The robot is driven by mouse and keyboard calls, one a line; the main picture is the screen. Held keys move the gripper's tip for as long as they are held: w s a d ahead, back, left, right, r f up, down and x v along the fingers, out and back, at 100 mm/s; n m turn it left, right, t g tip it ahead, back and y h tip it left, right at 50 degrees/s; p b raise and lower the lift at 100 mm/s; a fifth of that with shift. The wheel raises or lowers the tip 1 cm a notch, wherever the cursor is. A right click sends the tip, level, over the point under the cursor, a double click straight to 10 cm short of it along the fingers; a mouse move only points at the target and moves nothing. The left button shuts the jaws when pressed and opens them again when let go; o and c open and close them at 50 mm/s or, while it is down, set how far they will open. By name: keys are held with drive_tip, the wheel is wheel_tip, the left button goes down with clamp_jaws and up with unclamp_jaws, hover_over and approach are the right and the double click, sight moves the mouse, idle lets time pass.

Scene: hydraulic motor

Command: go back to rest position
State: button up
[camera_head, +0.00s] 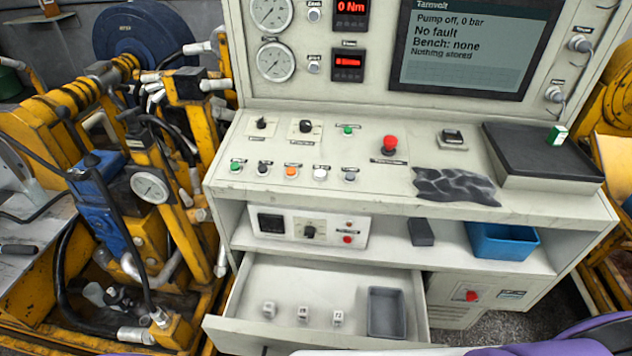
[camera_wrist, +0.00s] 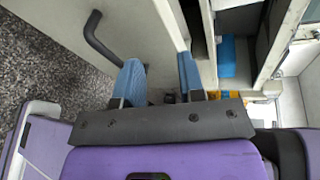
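My gripper (camera_wrist: 160,82) shows in the wrist view with its two blue-padded fingers apart and nothing held between them. Behind the fingers is a pale panel (camera_wrist: 130,30) with a dark bar handle (camera_wrist: 97,38). I cannot tell how far the fingers are from it. The fingers do not show in the head view; only purple and white parts of mine show along its bottom edge.
The test bench (camera_head: 400,185) has an open drawer (camera_head: 290,335) with several small white blocks and a grey tray (camera_head: 386,312). A blue bin (camera_head: 500,241) stands on the shelf and shows in the wrist view (camera_wrist: 234,57). Yellow machinery (camera_head: 60,120) crowds the left.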

drive_tip(key=w+r+m+g+h, duration=0.3)
drive_tip(key=w+r+m, duration=0.5)
drive_tip(key=r, duration=0.5)
drive_tip(key=w+d+r+m+g, duration=0.3)
drive_tip(key=w+d+r+m, duration=0.15)
drive_tip(key=r, duration=0.45)
drive_tip(key=w+d+r+m+g, duration=0.35)
drive_tip(key=d+r+m, duration=0.2)
drive_tip(key=r, duration=0.25)
drive_tip(key=w+d+r+m+g, duration=0.2)
drive_tip(key=w+d+r+m, duration=0.3)
drive_tip(key=r, duration=0.4)
drive_tip(key=s+d+r+m+g+y, duration=0.2)
drive_tip(key=d+r+m+y, duration=0.2)
drive_tip(key=d+r+m, duration=1.05)
drive_tip(key=s+d+r+m+t+y, duration=0.3)
drive_tip(key=s+d+r+m+t, duration=0.1)
drive_tip(key=s+d+r+m, duration=0.4)
drive_tip(key=s+d+m, duration=0.2)
drive_tip(key=s+d, duration=0.2)
drive_tip(key=s, duration=0.1)
drive_tip(key=shift+s+d+r+m+t+y, duration=0.15)
drive_tip(key=shift+s+d+m+t+y, duration=0.1)
drive_tip(key=shift+s+m+t+y, duration=0.1)
